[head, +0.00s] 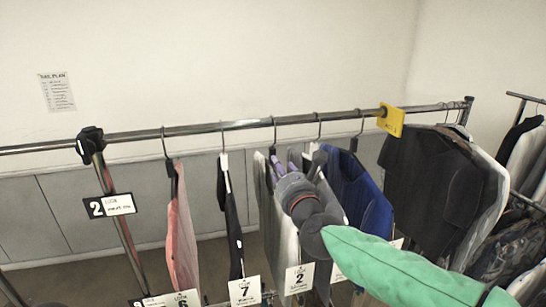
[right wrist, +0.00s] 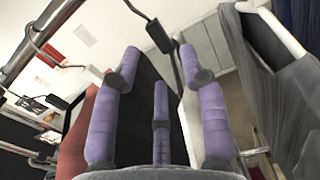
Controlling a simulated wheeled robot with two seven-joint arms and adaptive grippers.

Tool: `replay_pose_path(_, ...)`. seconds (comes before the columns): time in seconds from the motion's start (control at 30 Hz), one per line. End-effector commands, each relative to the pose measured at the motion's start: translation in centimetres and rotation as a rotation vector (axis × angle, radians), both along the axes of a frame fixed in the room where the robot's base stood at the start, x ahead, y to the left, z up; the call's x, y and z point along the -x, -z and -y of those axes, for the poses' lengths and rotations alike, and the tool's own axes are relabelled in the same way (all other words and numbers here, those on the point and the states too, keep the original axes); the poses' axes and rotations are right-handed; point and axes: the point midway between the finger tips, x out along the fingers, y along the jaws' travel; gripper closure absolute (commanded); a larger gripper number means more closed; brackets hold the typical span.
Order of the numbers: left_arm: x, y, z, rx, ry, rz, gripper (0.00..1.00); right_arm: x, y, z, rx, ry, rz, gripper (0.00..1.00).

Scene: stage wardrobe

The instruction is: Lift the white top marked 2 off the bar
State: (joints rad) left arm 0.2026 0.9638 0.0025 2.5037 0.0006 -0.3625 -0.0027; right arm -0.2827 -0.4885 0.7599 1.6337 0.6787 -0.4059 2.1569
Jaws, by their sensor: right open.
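The white top marked 2 (head: 277,225) hangs edge-on from the bar (head: 240,124), with a paper tag reading 2 (head: 299,279) low on it. My right gripper (head: 283,166), with purple fingers, is at the upper part of this top, below the bar, and hides some of it. In the right wrist view the right gripper (right wrist: 160,75) has its fingers spread. A black hanger clip (right wrist: 158,36) shows just beyond the fingertips, and a pale strip of cloth (right wrist: 188,125) shows between the fingers; I cannot tell whether they touch it. My left gripper is not in view.
A black garment tagged 7 (head: 231,215) and a pink one (head: 180,235) hang to the left. A grey garment (right wrist: 265,95) and a blue one (head: 358,190) hang close on the right. A yellow divider (head: 391,120) and dark jackets (head: 430,185) follow.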

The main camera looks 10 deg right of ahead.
Motion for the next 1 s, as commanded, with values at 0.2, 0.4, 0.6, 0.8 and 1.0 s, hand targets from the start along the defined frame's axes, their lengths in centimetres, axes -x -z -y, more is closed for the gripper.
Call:
replay_pose_path(0.2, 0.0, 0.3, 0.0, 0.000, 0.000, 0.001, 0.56, -2.3, 0.2, -0.1, 0.000, 0.000, -0.001, 0.57)
replay_pose_path(0.4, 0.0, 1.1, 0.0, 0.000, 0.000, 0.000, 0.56, -4.4, 0.3, -0.2, 0.000, 0.000, -0.001, 0.57)
replay_pose_path(0.6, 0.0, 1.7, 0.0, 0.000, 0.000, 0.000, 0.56, -6.3, 0.2, -0.2, 0.000, 0.000, -0.001, 0.57)
replay_pose_path(0.8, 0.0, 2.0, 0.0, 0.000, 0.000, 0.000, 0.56, -7.6, 0.1, -0.2, 0.000, 0.000, -0.001, 0.57)
replay_pose_path(1.0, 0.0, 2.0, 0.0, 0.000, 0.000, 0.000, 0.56, -8.1, 0.1, -0.3, -0.001, 0.000, -0.001, 0.57)
